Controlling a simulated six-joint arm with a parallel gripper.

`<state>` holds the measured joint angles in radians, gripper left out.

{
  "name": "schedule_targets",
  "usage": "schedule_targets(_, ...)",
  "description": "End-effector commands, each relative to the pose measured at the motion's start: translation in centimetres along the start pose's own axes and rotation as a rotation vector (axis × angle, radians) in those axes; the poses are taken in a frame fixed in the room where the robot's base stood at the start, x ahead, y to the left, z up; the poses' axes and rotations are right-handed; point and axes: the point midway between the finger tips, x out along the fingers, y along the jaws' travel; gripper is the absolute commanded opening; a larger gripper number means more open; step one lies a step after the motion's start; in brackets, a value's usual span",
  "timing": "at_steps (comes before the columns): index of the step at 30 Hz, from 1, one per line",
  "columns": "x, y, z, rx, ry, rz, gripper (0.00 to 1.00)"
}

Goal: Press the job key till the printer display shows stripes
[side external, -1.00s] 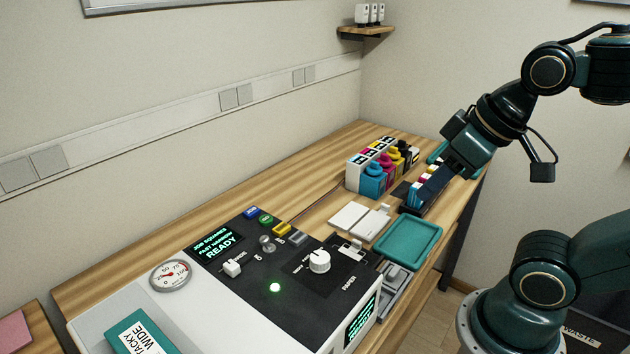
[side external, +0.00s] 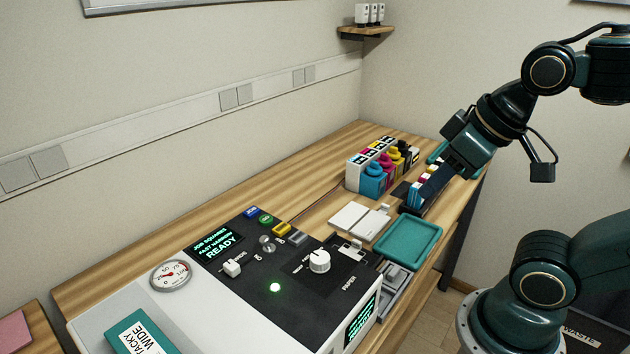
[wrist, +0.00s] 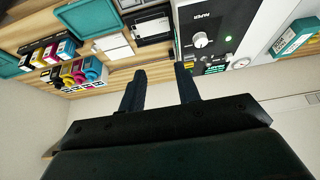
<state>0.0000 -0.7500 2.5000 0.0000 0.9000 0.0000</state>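The printer's display (side external: 215,243) is lit with green text that appears to read "JOB SQUARES", "FAST NARROW" and "READY". Beside it on the black panel is a row of keys: blue (side external: 250,212), green (side external: 266,221), yellow (side external: 281,230) and grey (side external: 297,238). Their labels are too small to read, so I cannot tell which is the job key. My gripper (side external: 432,188) is at the far right, over the bench end near the ink bottles, well away from the keys. In the wrist view its two fingers (wrist: 160,70) stand apart with nothing between them.
The panel also has a white knob (side external: 320,261), a slider (side external: 232,268) and a lit green lamp (side external: 275,287). A pressure dial (side external: 170,275) sits to the left.

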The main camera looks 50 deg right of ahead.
Motion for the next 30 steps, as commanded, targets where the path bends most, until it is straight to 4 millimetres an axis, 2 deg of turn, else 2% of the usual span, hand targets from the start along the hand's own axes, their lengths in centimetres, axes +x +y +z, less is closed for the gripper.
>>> schedule_targets(1, 0.00, 0.00, 0.00, 0.000, 0.000, 0.000, 0.22)
schedule_targets(4, 0.00, 0.00, 0.00, 0.000, 0.000, 0.000, 0.03)
schedule_targets(5, 0.00, 0.00, 0.00, 0.000, 0.000, 0.000, 0.00)
schedule_targets(30, 0.00, 0.00, 0.00, 0.000, 0.000, 0.000, 0.00)
